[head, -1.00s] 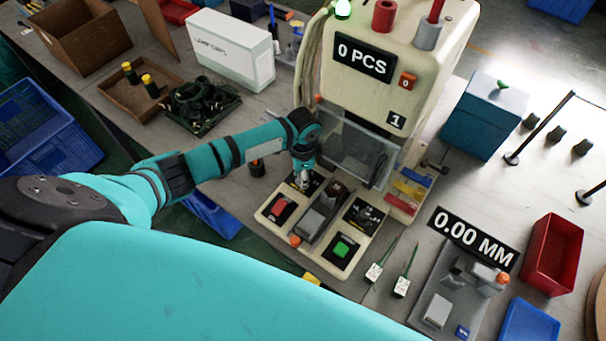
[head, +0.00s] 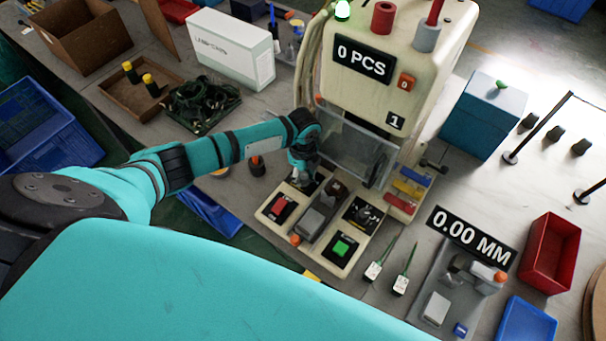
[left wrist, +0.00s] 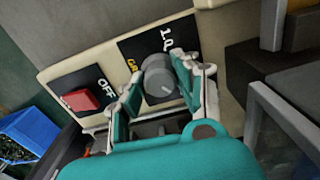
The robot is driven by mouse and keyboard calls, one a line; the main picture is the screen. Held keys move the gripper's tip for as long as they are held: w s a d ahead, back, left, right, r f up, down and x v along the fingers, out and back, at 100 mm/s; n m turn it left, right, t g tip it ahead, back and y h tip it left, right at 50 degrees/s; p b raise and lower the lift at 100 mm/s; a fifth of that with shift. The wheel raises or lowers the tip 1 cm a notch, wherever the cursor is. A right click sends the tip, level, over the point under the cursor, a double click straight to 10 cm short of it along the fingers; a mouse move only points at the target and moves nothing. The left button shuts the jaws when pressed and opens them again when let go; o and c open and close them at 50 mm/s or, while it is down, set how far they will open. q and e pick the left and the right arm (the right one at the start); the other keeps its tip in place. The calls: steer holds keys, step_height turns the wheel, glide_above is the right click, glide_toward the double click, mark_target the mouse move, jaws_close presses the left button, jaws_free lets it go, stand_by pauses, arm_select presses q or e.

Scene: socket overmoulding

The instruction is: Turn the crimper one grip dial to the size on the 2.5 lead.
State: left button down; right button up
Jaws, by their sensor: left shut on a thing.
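The grip dial (left wrist: 159,77) is a round grey knob on a black plate with white markings, of which "1.0" can be read, and partly hidden yellow lettering. My left gripper (left wrist: 157,83) has its fingers on either side of the knob and is shut on it. In the head view my left gripper (head: 302,177) is at the back left of the crimper's (head: 358,105) control panel and hides this dial. Two green leads with white tags, one on the left (head: 373,271) and one on the right (head: 401,285), lie right of the panel; their print is too small to read. My right gripper is out of view.
The panel also has a red OFF switch (left wrist: 80,100), a green button (head: 342,248) and a second dial (head: 363,212). A clear guard (head: 355,150) stands just behind the left gripper. A gauge reading 0.00 MM (head: 472,239) and a red bin (head: 552,256) are at right.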

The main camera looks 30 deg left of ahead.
mark_target(303, 175)
arm_select(q)
steer(key=shift+m, duration=0.7)
steer(key=c, duration=1)
jaws_free()
steer(key=shift+o, duration=0.2)
steer(key=shift+r, duration=0.1)
step_height(303, 175, up, 12)
